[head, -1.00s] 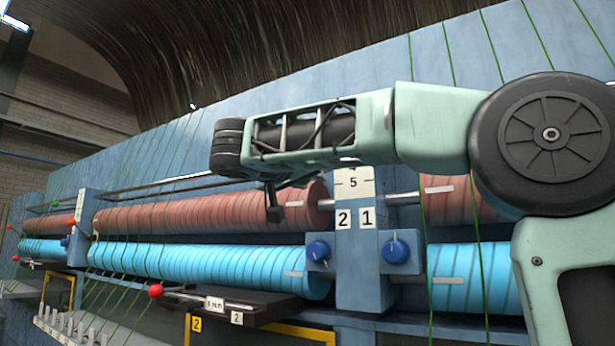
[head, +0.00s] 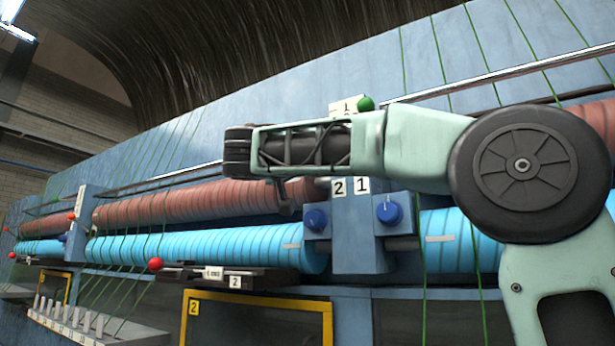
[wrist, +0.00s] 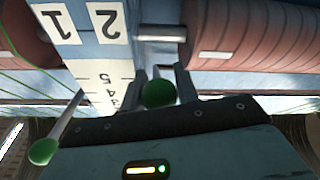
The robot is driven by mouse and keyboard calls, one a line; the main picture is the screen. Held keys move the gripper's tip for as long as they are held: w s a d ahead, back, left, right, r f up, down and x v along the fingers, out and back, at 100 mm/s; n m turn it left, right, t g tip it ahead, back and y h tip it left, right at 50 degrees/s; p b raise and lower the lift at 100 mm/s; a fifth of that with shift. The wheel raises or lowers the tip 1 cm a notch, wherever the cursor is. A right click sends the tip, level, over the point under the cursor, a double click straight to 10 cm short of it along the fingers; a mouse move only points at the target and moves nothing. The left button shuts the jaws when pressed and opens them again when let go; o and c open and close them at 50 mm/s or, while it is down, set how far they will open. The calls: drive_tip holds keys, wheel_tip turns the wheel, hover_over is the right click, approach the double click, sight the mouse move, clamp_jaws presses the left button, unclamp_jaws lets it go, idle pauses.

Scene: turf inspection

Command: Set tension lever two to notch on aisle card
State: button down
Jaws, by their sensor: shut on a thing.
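My gripper (wrist: 160,82) is shut on a green ball knob (wrist: 158,93), seen between its two fingers in the wrist view. The knob is beside the scale plate (wrist: 98,75), on the side of the "2" label (wrist: 105,20); the figures 5 and 4 show on the plate, with a lower one partly cut off. Another green knob (wrist: 43,151) on a pale rod is on the "1" side, and it also shows in the head view (head: 366,103) near the plate's top. In the head view my arm hides the fingers and held knob. I see no aisle card.
Brown rollers (head: 200,202) and blue rollers (head: 200,248) run along the machine with green yarns. Two blue dials (head: 316,219) (head: 388,212) sit below the labels. A red knob (head: 155,264) and a yellow frame (head: 255,298) are lower left.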

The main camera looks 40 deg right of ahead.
drive_tip(key=shift+d+f, duration=0.15)
drive_tip(key=shift+f, duration=0.1)
drive_tip(key=c, duration=1.1)
unclamp_jaws()
drive_tip(key=shift+d, duration=0.1)
drive_tip(key=shift+o, duration=0.2)
drive_tip(key=b+v, duration=0.6)
drive_tip(key=v, duration=1.1)
drive_tip(key=shift+a, duration=0.3)
